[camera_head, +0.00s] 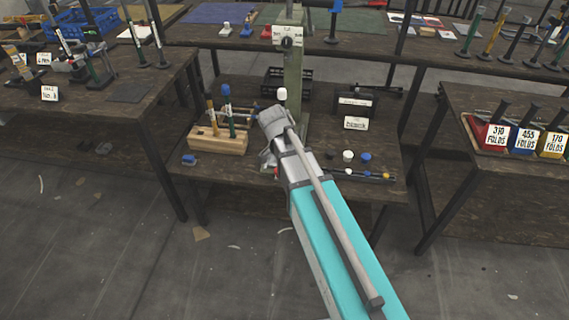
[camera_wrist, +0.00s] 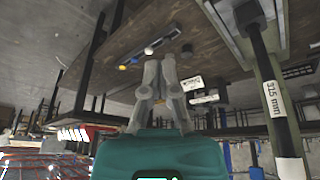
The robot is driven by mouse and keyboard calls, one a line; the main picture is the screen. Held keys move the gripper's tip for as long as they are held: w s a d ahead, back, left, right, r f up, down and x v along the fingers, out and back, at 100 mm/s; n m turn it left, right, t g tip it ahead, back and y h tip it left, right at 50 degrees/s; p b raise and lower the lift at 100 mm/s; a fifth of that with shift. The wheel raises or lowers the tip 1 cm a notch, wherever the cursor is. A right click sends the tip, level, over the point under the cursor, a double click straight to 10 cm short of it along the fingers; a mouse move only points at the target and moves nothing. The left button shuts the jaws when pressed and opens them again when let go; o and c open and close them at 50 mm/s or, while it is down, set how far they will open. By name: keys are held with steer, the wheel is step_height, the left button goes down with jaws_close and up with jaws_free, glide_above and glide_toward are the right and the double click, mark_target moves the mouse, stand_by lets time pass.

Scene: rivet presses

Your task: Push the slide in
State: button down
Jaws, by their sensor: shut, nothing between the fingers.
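The rivet press shows as a green column (camera_head: 293,85) on the middle table, with a white-labelled block at its top. In the wrist view the press (camera_wrist: 266,70) is at the right, with a "315 mm" label on a dark bar. A grey plate-like part (camera_wrist: 228,28) lies at its foot; I cannot tell whether it is the slide. My arm hides the press's lower front in the head view. My gripper (camera_wrist: 160,63) has its fingers shut and empty, beside the press and apart from it in the wrist view.
A wooden block with upright tools (camera_head: 217,140) stands left of the press. A white knob (camera_head: 348,156), a blue knob (camera_head: 366,157) and a dark strip (camera_head: 365,176) lie at the right front. A black box (camera_head: 356,102) and a dark crate (camera_head: 273,82) stand behind.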

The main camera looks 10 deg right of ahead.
steer(key=w+a+f+m+t+h+b, duration=0.2)
steer(key=w+a+f+m+b, duration=0.4)
steer(key=w+f+m+b, duration=0.2)
steer(key=shift+w+f+m+b, duration=0.4)
steer(key=shift+w+f+b, duration=0.15)
steer(key=shift+w+b, duration=0.55)
steer(key=shift+a, duration=0.1)
steer(key=shift+f, duration=0.1)
steer(key=shift+w+d+f+b, duration=1.05)
steer(key=shift+w+f+b, duration=0.1)
steer(key=shift+f+b, duration=0.2)
steer(key=shift+w+d+f+b, duration=1.05)
steer(key=shift+w+f+b, duration=0.15)
steer(key=shift+f+b, duration=0.1)
steer(key=shift+w+d+f+b, duration=1.05)
steer(key=shift+w+f+b, duration=0.1)
steer(key=shift+f+b, duration=0.15)
steer(key=shift+w, duration=0.1)
